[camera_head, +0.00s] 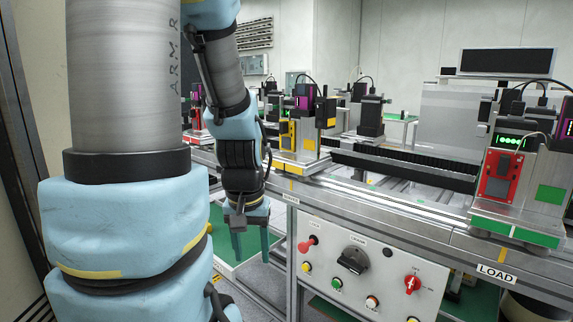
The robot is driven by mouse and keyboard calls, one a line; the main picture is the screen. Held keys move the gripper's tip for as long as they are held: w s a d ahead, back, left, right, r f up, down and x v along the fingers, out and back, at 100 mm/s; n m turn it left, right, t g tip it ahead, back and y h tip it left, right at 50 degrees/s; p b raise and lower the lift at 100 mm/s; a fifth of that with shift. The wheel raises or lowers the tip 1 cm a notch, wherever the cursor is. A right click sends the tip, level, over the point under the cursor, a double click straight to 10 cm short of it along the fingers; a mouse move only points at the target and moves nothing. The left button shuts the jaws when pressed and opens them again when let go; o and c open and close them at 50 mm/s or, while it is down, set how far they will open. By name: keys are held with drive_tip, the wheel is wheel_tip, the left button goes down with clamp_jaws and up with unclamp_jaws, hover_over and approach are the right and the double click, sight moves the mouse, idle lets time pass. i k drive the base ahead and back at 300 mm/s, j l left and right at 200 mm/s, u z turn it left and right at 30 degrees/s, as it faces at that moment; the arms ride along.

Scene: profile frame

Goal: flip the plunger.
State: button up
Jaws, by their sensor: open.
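The operator panel (330,292) on the front of the machine bench carries several controls. A red lever-like control with a rounded end (307,244) sits at its upper left and leans to the left; it looks like the plunger, but its label is too small to read. My gripper (251,256) hangs down to the left of the panel. Its two teal fingers are spread apart with nothing between them. It is apart from the red control and touches no part of the panel that I can see.
The panel also holds a black rotary knob (353,261), a red rotary switch (412,284), and yellow, green and white buttons. A rail (400,168) and test stations stand on the bench above. A red-fronted unit (501,175) stands at the right. My arm covers the left side.

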sight(303, 247)
drive_tip(key=i+j+u, duration=0.25)
drive_tip(key=i+j, duration=0.15)
drive_tip(key=i+j+u, duration=0.25)
drive_tip(key=i, duration=0.35)
